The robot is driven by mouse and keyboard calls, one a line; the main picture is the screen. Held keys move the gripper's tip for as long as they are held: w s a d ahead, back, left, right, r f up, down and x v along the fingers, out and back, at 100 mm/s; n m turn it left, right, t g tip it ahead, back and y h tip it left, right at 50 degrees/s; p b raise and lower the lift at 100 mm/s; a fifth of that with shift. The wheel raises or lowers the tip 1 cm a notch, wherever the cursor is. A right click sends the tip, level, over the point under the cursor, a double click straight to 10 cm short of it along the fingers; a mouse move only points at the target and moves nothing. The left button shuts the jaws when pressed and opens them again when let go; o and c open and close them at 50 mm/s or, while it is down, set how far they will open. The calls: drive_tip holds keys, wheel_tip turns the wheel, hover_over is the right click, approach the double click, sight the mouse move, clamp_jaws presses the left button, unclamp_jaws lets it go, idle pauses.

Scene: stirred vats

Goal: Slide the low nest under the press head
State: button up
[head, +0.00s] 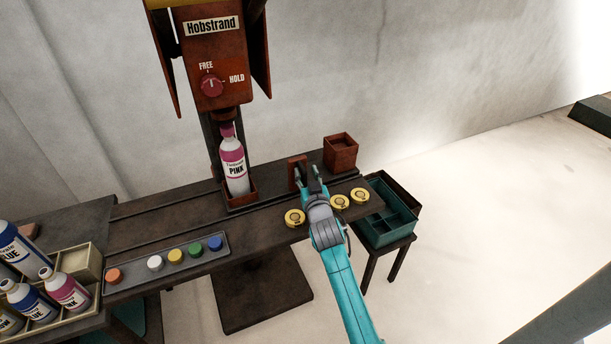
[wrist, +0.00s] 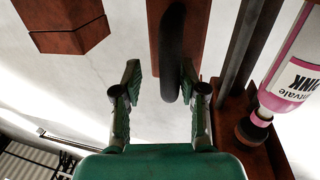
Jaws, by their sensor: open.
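A shallow red-brown nest (head: 241,201) sits on the dark slide rail beneath the press head (head: 225,114). A white and pink bottle (head: 234,170) stands upright in it, its cap just under the head; I cannot tell if they touch. A taller red-brown box nest (head: 340,154) stands empty-looking at the rail's right end. Between them is an upright brown plate (head: 296,171) with a dark rounded handle (wrist: 172,50). My gripper (head: 308,178) is open at this handle, its fingers on either side of it in the wrist view (wrist: 157,95). The bottle also shows there (wrist: 297,75).
The press dial (head: 211,85) sits between FREE and HOLD, nearer FREE. Yellow round discs (head: 295,217) lie along the bench's front edge. A strip of coloured caps (head: 177,256) and a bottle crate (head: 88,262) are at left. A teal bin (head: 388,226) stands at right.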

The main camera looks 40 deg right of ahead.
drive_tip(key=shift+w+a+r, duration=0.1)
drive_tip(key=shift+r, duration=0.4)
drive_tip(key=shift+s+a, duration=0.15)
drive_tip(key=shift+s, duration=0.05)
drive_tip(key=v, duration=1.1)
drive_tip(key=shift+s+f, duration=0.35)
drive_tip(key=shift+f, duration=0.15)
drive_tip(key=shift+f, duration=0.1)
drive_tip(key=s+a+f+n+y, duration=0.2)
drive_tip(key=s+a+f+y, duration=0.15)
drive_tip(key=s+a, duration=0.55)
drive_tip(key=s+a+f+n+y, duration=0.15)
drive_tip(key=s+a+f, duration=0.4)
drive_tip(key=s, duration=0.55)
drive_tip(key=s+a+r+n+y, duration=0.1)
drive_tip(key=s+a+r, duration=0.2)
drive_tip(key=s, duration=0.6)
drive_tip(key=s+a+r+n+g+y, duration=0.1)
drive_tip(key=s+a+r+y, duration=0.1)
drive_tip(key=s, duration=0.8)
drive_tip(key=shift+s+a+r, duration=0.2)
drive_tip(key=shift+a+r, duration=0.35)
drive_tip(key=shift+a, duration=0.35)
